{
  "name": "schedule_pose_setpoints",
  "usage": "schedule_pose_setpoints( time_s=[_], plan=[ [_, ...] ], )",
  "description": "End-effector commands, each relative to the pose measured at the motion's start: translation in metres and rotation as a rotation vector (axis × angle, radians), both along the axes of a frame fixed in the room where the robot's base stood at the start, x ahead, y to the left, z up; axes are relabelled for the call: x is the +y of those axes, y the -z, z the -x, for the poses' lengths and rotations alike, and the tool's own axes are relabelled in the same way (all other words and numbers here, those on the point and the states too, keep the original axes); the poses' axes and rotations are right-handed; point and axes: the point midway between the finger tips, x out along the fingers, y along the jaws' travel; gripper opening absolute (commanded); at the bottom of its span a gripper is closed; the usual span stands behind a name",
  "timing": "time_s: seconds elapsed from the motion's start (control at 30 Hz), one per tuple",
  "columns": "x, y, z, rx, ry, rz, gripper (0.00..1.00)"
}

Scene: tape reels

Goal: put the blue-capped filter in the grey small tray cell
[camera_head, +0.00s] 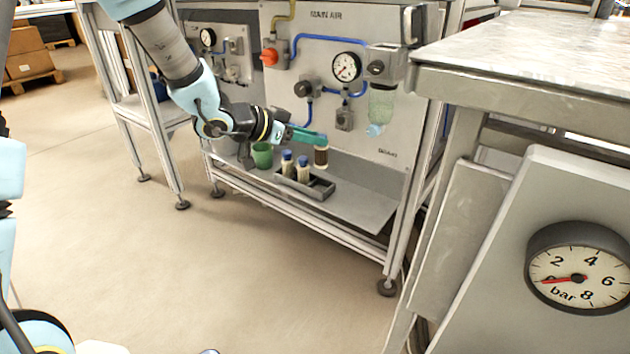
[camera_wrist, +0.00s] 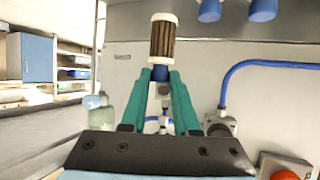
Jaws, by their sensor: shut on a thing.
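My gripper (camera_head: 319,139) reaches in from the left with green fingers, shut on the blue cap of a filter. The held filter (camera_head: 321,156) has a brown pleated body with pale ends and hangs below the fingertips, above the right part of the grey tray (camera_head: 328,192). In the wrist view, the gripper (camera_wrist: 161,78) pinches the blue cap, and the filter's brown body (camera_wrist: 164,42) extends beyond the fingertips. Two pale filters with blue caps, one at left (camera_head: 287,163) and one at right (camera_head: 303,169), stand in the tray. The tray's right part looks empty.
A green cup (camera_head: 262,155) stands left of the tray on the metal shelf (camera_head: 362,208). Behind is a panel with a gauge (camera_head: 346,66), blue hoses and a clear bowl (camera_head: 381,106) right of my gripper. The shelf right of the tray is clear.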

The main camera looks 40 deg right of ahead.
Motion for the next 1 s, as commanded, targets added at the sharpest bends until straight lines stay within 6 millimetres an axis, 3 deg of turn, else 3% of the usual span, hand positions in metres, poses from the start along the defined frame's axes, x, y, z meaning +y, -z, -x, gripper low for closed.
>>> schedule_pose_setpoints(
  time_s=[0.03,0.1,0.5,0.87,0.9,1.0],
  plan=[
    [0.000,0.017,0.001,0.004,0.000,-0.003,0.00],
    [0.000,0.029,0.001,0.004,0.000,-0.001,0.00],
    [0.000,0.075,0.000,0.003,-0.001,0.000,0.00],
    [0.000,0.077,0.000,0.002,-0.001,0.001,0.00],
    [0.000,0.077,0.000,0.002,-0.001,0.001,0.31],
    [0.000,0.077,0.000,0.001,-0.002,0.001,0.41]
  ],
)
